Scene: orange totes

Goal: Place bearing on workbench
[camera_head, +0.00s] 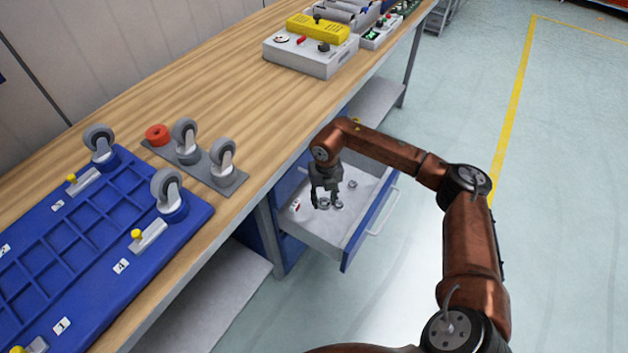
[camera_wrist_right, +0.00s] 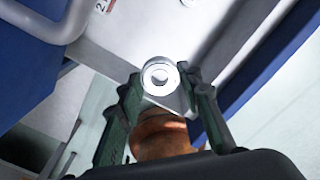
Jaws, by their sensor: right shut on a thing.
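My right gripper (camera_head: 325,196) is at the open drawer (camera_head: 318,238), below the workbench top (camera_head: 262,110). In the right wrist view, a shiny ring-shaped bearing (camera_wrist_right: 160,77) sits between the green fingers of the gripper (camera_wrist_right: 160,98), which is shut on it. In the head view, small metal rings show by the fingertips, and another bearing (camera_head: 352,184) lies farther back in the drawer. I cannot tell how far the held bearing is above the drawer floor. My left gripper is not in view.
A blue tray (camera_head: 88,262) and a grey plate (camera_head: 240,180) with casters stand on the workbench. A red ring (camera_head: 157,134) is by the plate. A yellow-topped control box (camera_head: 310,52) stands farther back. The wood between plate and box is clear.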

